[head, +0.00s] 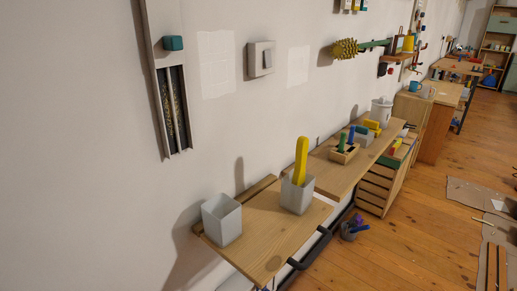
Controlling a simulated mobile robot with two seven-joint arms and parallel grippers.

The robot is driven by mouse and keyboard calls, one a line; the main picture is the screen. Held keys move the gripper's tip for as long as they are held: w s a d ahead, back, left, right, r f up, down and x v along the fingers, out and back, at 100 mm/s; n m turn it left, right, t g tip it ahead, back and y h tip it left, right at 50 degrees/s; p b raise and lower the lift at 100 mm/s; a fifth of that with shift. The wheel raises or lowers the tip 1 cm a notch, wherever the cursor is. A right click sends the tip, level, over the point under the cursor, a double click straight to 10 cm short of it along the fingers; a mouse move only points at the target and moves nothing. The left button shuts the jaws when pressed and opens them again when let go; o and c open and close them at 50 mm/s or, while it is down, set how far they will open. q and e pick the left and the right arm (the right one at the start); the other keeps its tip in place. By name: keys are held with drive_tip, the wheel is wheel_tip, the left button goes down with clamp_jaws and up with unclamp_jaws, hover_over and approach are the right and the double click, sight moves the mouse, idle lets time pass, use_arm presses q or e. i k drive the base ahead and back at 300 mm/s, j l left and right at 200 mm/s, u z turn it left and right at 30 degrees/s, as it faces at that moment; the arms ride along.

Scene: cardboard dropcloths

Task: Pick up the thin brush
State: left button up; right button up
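Neither of my grippers is in the head view. I cannot single out a thin brush with certainty. A yellow, flat-looking handle (301,160) stands upright in a white square cup (297,196) on the near wooden shelf (262,238); its lower end is hidden in the cup. A bristly yellow brush head (345,48) with a green handle (375,44) sticks out from the wall higher up. Slim blue (351,134) and green (342,141) upright pieces stand in a small wooden holder (344,155) on the shelf beyond.
An empty-looking white square cup (222,219) stands at the shelf's left end. A dark bar (308,255) runs below the shelf front. Cardboard sheets (480,199) lie at right; open wooden floor lies between.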

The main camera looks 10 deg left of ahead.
sight(302, 145)
drive_tip(key=i+l+u, duration=0.15)
drive_tip(key=l, duration=0.2)
drive_tip(key=i+l+u, duration=0.15)
drive_tip(key=l, duration=0.2)
drive_tip(key=i+l+u, duration=0.15)
drive_tip(key=l, duration=0.2)
drive_tip(key=l+u, duration=0.15)
drive_tip(key=l, duration=0.25)
